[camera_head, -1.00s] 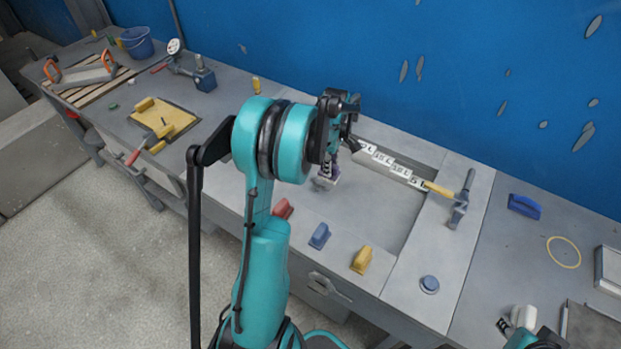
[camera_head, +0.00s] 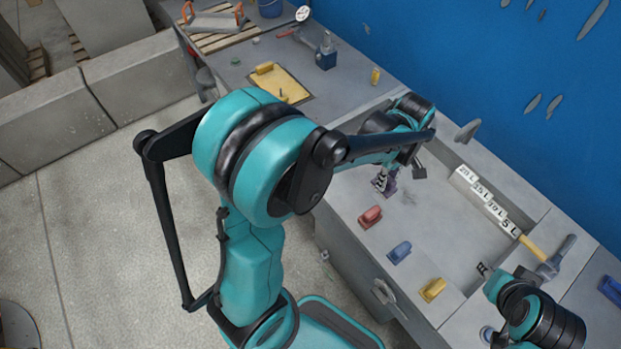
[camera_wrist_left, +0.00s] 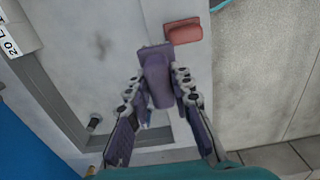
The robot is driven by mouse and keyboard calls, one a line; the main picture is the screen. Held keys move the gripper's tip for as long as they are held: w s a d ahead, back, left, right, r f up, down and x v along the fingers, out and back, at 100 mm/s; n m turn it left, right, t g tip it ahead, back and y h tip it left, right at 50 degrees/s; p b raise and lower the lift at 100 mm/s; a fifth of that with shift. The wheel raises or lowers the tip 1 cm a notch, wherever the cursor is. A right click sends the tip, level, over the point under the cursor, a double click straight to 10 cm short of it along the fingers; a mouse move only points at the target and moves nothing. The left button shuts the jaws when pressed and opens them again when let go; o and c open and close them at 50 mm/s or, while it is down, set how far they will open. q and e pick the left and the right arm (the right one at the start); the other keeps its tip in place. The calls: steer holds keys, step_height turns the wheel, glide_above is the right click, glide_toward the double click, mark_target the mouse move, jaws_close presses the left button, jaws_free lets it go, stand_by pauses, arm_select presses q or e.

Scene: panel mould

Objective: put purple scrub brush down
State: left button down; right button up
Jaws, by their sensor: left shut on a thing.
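The purple scrub brush (camera_wrist_left: 158,78) is in my left gripper, its block between the two fingers in the left wrist view. In the head view my left gripper (camera_head: 385,182) is shut on the purple brush (camera_head: 391,187), near the left end of the recessed panel mould (camera_head: 440,222). I cannot tell whether the brush touches the surface below. A red brush (camera_head: 370,217) is close by; it also shows in the left wrist view (camera_wrist_left: 183,32), just beyond the purple one. My right gripper (camera_head: 484,269) is at the lower right, its fingers too small to read.
A blue brush (camera_head: 399,252) and a yellow brush (camera_head: 432,289) continue the row along the mould's front border. A labelled strip (camera_head: 484,200) and a hammer (camera_head: 548,258) lie at the back right. A yellow board (camera_head: 281,86) lies on the left bench.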

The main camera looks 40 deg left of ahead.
arm_select(q)
steer(key=shift+s+a+f+b, duration=0.2)
steer(key=shift+a+f+b, duration=0.55)
steer(key=shift+a+f, duration=1.15)
steer(key=shift+s+a+f+b, duration=0.15)
steer(key=shift+a+f+b, duration=0.65)
steer(key=shift+a+f, duration=1.1)
steer(key=shift+s+a+f+b, duration=0.2)
steer(key=shift+a+f+b, duration=0.55)
steer(key=shift+a+f, duration=1.1)
steer(key=shift+a+r, duration=0.2)
steer(key=shift+r, duration=0.1)
steer(key=shift+f, duration=0.15)
steer(key=c, duration=1.3)
jaws_free()
steer(key=shift+c, duration=0.2)
